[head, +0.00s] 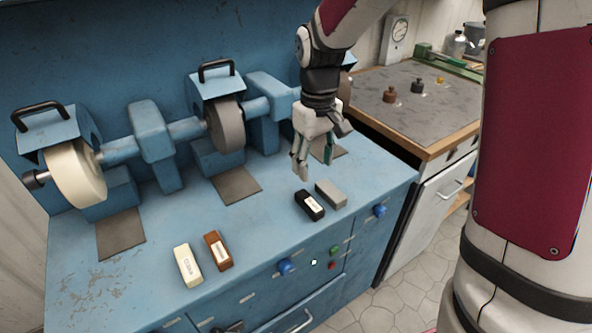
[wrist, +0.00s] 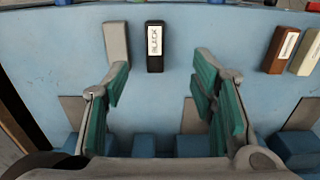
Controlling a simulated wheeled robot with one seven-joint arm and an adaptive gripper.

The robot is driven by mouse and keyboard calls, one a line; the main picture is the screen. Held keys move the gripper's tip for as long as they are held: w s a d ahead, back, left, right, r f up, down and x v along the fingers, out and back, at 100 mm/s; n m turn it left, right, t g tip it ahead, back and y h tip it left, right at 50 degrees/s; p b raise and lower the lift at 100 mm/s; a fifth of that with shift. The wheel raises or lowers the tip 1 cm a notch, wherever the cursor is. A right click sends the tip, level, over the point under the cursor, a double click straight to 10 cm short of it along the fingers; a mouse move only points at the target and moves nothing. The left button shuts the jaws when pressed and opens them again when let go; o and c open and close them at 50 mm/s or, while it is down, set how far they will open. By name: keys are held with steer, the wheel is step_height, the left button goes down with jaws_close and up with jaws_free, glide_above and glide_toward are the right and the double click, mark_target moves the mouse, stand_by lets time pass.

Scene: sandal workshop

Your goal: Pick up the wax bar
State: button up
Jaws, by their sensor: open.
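Several bars lie on the blue bench top. A black bar (head: 309,205) and a plain grey bar (head: 330,194) lie side by side at the front right. In the wrist view the black bar (wrist: 155,46) has a label reading BLACK, with the grey bar (wrist: 116,42) left of it. I cannot tell which is the wax bar. My gripper (head: 314,163) is open and empty, pointing down behind the black and grey bars.
Grinding and polishing wheels (head: 226,126) on a blue machine stand along the back. Dark pads (head: 236,186) lie before them. Knobs (head: 286,266) and buttons line the bench front. The bench between the bar pairs is clear.

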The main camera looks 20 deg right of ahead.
glide_above(314, 205)
steer(key=f, duration=0.8)
steer(key=shift+a+f, duration=0.25)
steer(key=shift+f, duration=0.15)
steer(key=shift+d+f, duration=0.2)
steer(key=shift+f, duration=2.5)
steer(key=shift+c, duration=0.3)
jaws_close()
